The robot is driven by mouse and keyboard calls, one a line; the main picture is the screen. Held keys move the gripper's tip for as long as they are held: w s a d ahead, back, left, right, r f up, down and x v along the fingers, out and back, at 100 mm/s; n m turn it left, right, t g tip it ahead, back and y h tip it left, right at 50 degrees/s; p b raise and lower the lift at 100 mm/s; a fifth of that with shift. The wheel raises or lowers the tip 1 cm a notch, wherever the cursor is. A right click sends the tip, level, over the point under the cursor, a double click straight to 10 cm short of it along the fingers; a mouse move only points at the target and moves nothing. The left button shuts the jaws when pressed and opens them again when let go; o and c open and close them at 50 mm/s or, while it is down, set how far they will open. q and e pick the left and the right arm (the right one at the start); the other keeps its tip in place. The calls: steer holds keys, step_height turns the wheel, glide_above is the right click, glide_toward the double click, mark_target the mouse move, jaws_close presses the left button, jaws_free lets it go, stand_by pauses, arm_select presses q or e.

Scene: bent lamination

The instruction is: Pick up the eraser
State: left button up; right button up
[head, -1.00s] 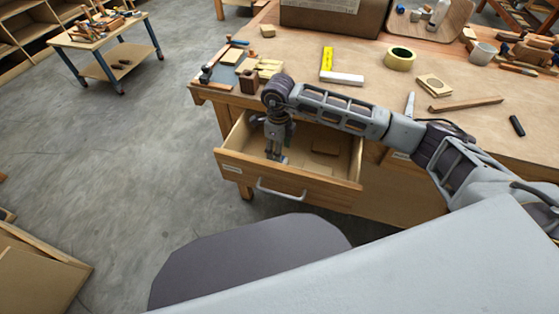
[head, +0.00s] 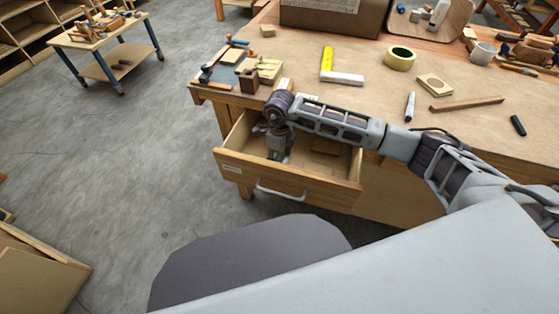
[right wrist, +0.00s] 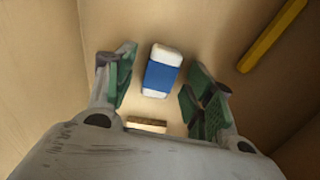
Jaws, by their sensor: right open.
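The eraser (right wrist: 161,72) is white with a blue sleeve and lies on the drawer floor, seen in the right wrist view. My right gripper (right wrist: 160,92) is open, with its green-padded fingers on either side of the eraser and apart from it. In the head view my right gripper (head: 276,155) reaches down into the open drawer (head: 270,178), and the eraser is hidden there. My left gripper is out of view.
The drawer walls stand close around the gripper. A yellow stick (right wrist: 272,36) and a small wooden piece (right wrist: 147,125) lie in the drawer. On the bench (head: 350,115) are tape (head: 400,59), a marker (head: 410,106) and a wood strip (head: 467,103).

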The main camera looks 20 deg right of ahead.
steer(key=shift+f, duration=0.3)
